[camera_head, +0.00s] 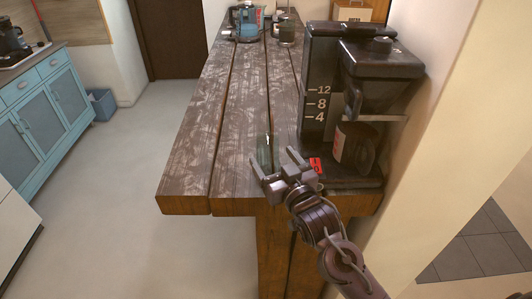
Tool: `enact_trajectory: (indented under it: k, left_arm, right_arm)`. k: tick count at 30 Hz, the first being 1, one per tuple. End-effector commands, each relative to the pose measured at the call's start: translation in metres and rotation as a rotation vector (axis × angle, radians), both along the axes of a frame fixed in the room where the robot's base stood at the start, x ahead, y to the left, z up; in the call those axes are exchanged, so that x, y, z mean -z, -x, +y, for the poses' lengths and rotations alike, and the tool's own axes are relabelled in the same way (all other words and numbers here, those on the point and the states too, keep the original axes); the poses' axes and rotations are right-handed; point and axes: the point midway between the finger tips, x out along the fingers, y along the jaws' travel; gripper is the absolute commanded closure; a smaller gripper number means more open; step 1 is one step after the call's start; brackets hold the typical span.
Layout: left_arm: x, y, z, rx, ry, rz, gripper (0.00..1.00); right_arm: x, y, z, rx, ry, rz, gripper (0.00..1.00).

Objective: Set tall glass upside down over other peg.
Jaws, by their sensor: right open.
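My right gripper (275,160) is open above the near end of the wooden table, its two fingers spread. A dark, greenish, see-through upright thing, perhaps the tall glass (264,150), shows just behind the fingers. Its lower part is hidden by the gripper, and I cannot tell whether they touch. I cannot make out any peg clearly. My left gripper is not in view.
A black coffee maker (320,85) stands on the wooden table (235,120), right of my gripper, close to the wall. A bluish clear container (247,25) stands at the far end. The table's middle and left are clear. A blue cabinet (45,115) stands across the floor.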

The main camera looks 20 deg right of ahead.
Motion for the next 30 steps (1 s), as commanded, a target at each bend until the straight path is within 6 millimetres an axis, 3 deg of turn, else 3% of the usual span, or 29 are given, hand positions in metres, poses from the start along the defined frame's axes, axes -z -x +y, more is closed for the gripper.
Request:
enact_trajectory:
  k: [6, 9, 14, 19, 30]
  left_arm:
    - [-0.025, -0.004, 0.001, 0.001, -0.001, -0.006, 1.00]
    - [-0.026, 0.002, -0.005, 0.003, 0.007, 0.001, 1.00]
    - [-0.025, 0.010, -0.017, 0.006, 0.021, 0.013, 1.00]
    - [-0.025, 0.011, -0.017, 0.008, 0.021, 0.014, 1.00]
    - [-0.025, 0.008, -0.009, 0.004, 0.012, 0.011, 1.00]
  right_arm:
    - [-0.012, -0.032, 0.006, 0.000, 0.000, -0.001, 0.22]
    - [-0.008, -0.043, 0.007, -0.001, 0.000, 0.000, 0.22]
    - [-0.006, -0.049, 0.007, -0.001, 0.001, -0.001, 0.22]
    - [-0.005, -0.049, 0.007, -0.001, 0.001, 0.000, 0.24]
    - [-0.005, -0.049, 0.007, 0.000, 0.001, 0.000, 0.72]
